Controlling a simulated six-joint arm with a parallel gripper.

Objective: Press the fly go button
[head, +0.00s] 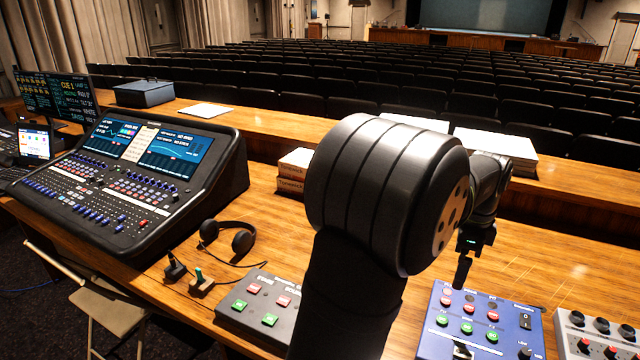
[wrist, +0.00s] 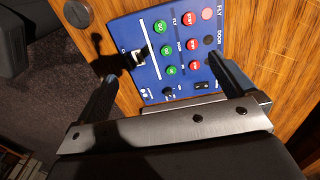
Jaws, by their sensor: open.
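A blue control panel (head: 433,343) lies on the wooden desk at the lower right of the head view; it also shows in the wrist view (wrist: 127,27). It has a row of green buttons and a row of red ones. The green button of the fly column (head: 442,320) is the leftmost green one in the head view and the topmost in the wrist view (wrist: 160,27). My gripper (head: 462,274) is above the panel, pointing down, apart from it. In the wrist view my gripper (wrist: 162,66) is open and empty, its two fingers spread over the panel.
A grey panel (head: 240,310) with red and green buttons lies left of my arm. A grey panel with knobs (head: 590,325) is to the right. A headset (head: 228,238) and mixing console (head: 150,190) stand further left. A lever (wrist: 135,58) rises from the blue panel.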

